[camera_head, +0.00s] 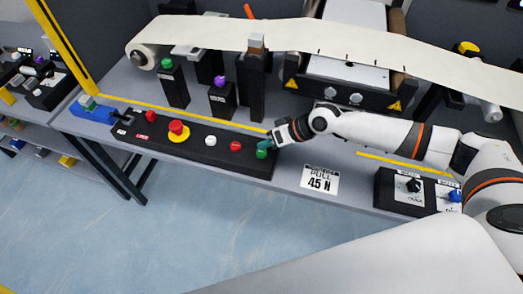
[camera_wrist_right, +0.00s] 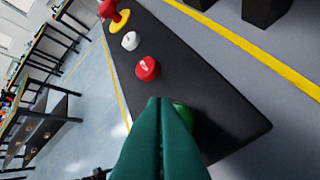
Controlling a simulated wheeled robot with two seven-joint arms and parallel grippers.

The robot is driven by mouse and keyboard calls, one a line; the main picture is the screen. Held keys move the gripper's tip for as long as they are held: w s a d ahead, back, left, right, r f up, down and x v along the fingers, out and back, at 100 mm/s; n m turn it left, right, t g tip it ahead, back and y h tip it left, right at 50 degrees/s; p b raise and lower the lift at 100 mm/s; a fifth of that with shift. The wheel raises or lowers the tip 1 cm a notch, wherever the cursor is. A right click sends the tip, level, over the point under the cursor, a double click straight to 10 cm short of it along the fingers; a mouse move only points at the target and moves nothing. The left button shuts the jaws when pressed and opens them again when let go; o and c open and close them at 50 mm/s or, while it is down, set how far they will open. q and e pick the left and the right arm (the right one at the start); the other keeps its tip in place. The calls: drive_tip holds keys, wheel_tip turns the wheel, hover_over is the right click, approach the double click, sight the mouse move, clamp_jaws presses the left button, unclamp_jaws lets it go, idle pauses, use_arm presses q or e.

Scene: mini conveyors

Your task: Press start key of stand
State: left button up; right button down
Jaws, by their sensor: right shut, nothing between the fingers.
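A long black control box (camera_head: 200,153) lies along the table's front edge. At its right end is a green button (camera_head: 262,154), with a red button (camera_head: 235,146) and a white button (camera_head: 210,141) to its left. My right gripper (camera_head: 267,145) is shut and empty, its green fingertips right at the green button. In the right wrist view the shut fingers (camera_wrist_right: 161,105) cover most of the green button (camera_wrist_right: 184,114); I cannot tell whether they touch it. The red button (camera_wrist_right: 147,69) shows clear of them. My left gripper is not in view.
A red mushroom knob (camera_head: 177,128) on a yellow ring stands farther left on the box. Black posts with a green cap (camera_head: 167,64) and a purple cap (camera_head: 220,81) stand behind. A white belt (camera_head: 230,33) runs above. A sign (camera_head: 319,180) lies at right.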

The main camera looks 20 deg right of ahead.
sight(266, 152)
drive_tip(key=shift+f, duration=0.1)
drive_tip(key=shift+f, duration=0.35)
drive_tip(key=shift+f+b, duration=0.5)
drive_tip(key=shift+b, duration=0.05)
idle(0.6)
drive_tip(key=shift+r, duration=0.1)
drive_tip(key=shift+r+p, duration=0.8)
drive_tip(key=shift+p, duration=0.05)
wheel_tip(266, 152, up, 5)
drive_tip(key=p, duration=0.4)
drive_tip(key=shift+r+p, duration=0.1)
drive_tip(key=shift+p, duration=0.2)
